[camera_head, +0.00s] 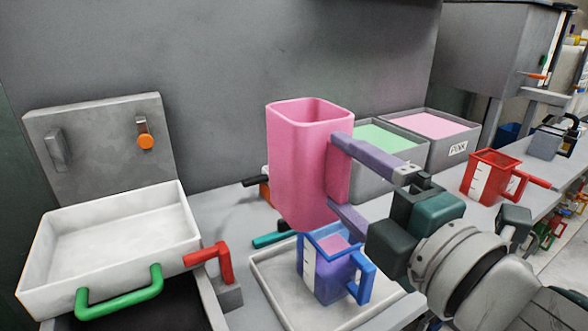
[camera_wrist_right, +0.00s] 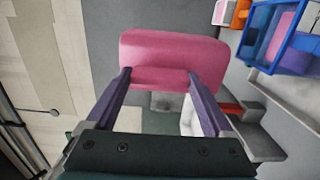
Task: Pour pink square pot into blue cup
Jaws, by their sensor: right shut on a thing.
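The pink square pot (camera_head: 300,160) is held up in the head view, its open top facing up and close to upright. Its contents cannot be made out. My right gripper (camera_head: 341,177) is shut on its right side, with the purple fingers one above the other. The pot also fills the middle of the wrist view (camera_wrist_right: 172,62). The blue cup (camera_head: 310,265) stands in front of and below the pot, with pink material inside and its handle to the right. It shows at the top right of the wrist view (camera_wrist_right: 262,38). My left gripper is out of view.
The cup stands on a light grey tray (camera_head: 275,300). Bins of green (camera_head: 382,138) and pink foam (camera_head: 432,124) are behind. A red cup (camera_head: 485,178) stands right. An open white press mould (camera_head: 38,262) with a green handle is left.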

